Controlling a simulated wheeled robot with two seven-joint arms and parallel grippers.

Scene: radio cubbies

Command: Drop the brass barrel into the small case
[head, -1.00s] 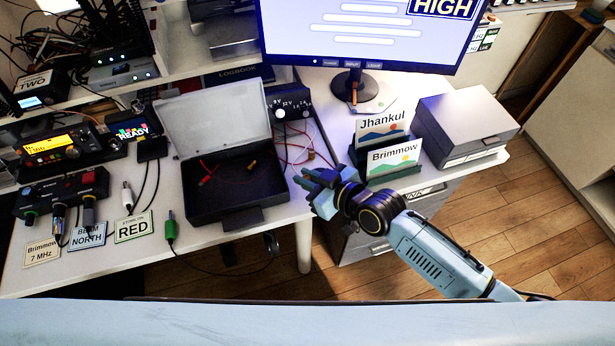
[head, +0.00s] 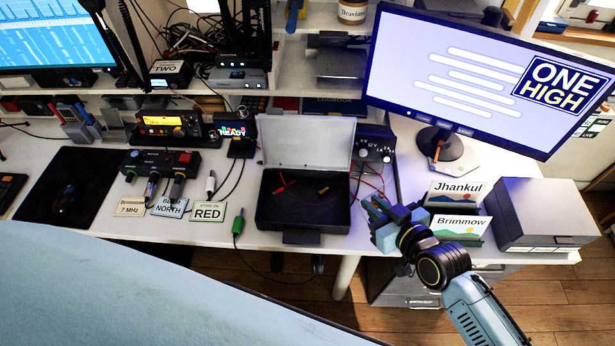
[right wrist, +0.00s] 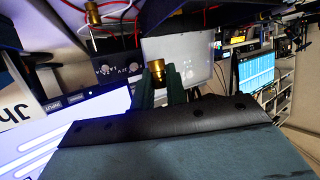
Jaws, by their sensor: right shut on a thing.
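The small case (head: 278,222) stands open on the white desk in the head view, dark inside, with its pale lid (head: 308,142) raised at the back. A red lead and a small yellow-brown piece (head: 323,190) lie inside it. My right gripper (head: 376,207) is just right of the case, above the desk's front edge. In the right wrist view its fingers are shut on the brass barrel (right wrist: 157,68). The barrel is hard to make out in the head view. My left gripper is not in view.
A meter box (head: 375,142) with red leads stands behind the case's right side. Card holders (head: 458,229), a grey box (head: 541,213) and a monitor (head: 490,75) are to the right. A green-tipped cable (head: 238,224) and a RED card (head: 209,211) are to the left.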

